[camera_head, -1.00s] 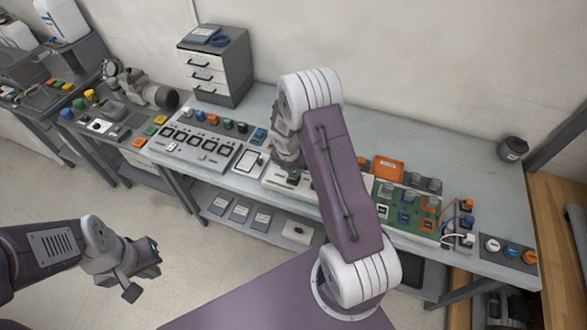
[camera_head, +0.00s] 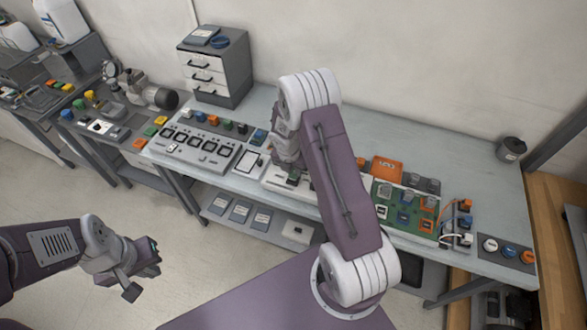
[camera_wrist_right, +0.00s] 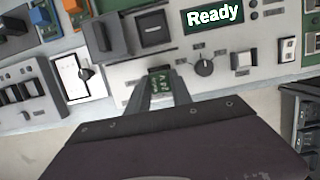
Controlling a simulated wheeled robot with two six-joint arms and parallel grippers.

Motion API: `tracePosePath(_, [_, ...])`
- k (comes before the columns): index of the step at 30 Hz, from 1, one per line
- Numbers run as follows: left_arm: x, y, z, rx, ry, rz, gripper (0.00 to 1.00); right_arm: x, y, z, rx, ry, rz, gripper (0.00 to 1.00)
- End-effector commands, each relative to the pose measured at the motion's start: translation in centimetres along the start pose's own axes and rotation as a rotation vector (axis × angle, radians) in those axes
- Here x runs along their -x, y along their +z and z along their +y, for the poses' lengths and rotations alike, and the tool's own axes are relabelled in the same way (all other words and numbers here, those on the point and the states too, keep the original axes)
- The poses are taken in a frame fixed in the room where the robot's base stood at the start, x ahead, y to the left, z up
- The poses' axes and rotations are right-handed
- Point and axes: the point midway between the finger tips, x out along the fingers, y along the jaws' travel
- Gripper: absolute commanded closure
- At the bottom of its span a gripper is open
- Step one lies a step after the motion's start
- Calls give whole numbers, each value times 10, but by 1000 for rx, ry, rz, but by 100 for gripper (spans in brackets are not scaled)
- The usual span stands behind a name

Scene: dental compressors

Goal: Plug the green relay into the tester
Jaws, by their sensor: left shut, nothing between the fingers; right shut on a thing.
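The green relay (camera_wrist_right: 160,82), with pale lettering on it, is between the fingertips of my right gripper (camera_wrist_right: 160,92), which is shut on it. The pale tester (camera_wrist_right: 222,92) lies beyond it in the right wrist view, with a lit "Ready" screen (camera_wrist_right: 219,15), a dark knob (camera_wrist_right: 204,67) and a square dark socket (camera_wrist_right: 153,29). The relay overlaps the tester's panel below that socket; I cannot tell whether they touch. In the head view my right arm hides most of the tester (camera_head: 272,181) and the relay. My left gripper (camera_head: 143,271) is shut and empty, away from the bench.
A grey block (camera_wrist_right: 103,40) stands beside the socket. In the head view, a green board (camera_head: 411,223) with coloured modules lies right of my arm, and a drawer cabinet (camera_head: 214,68) stands behind.

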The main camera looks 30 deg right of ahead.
Motion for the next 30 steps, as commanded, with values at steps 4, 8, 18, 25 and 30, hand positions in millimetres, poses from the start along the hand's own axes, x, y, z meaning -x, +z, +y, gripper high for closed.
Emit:
tracePosePath(4, [0,0,0,0,0,0,100,0,0,0,0,0,0,100])
tracePosePath(8, [-2,0,0,0,0,0,100,-3,-1,0,0,0,0,100])
tracePosePath(18, [-4,0,0,0,0,0,100,-9,-2,1,-1,1,0,100])
tracePosePath(25, [-4,0,0,0,0,0,100,-10,-2,1,-1,0,0,100])
tracePosePath(30, [-7,1,0,0,0,0,100,-13,-3,1,-1,0,0,100])
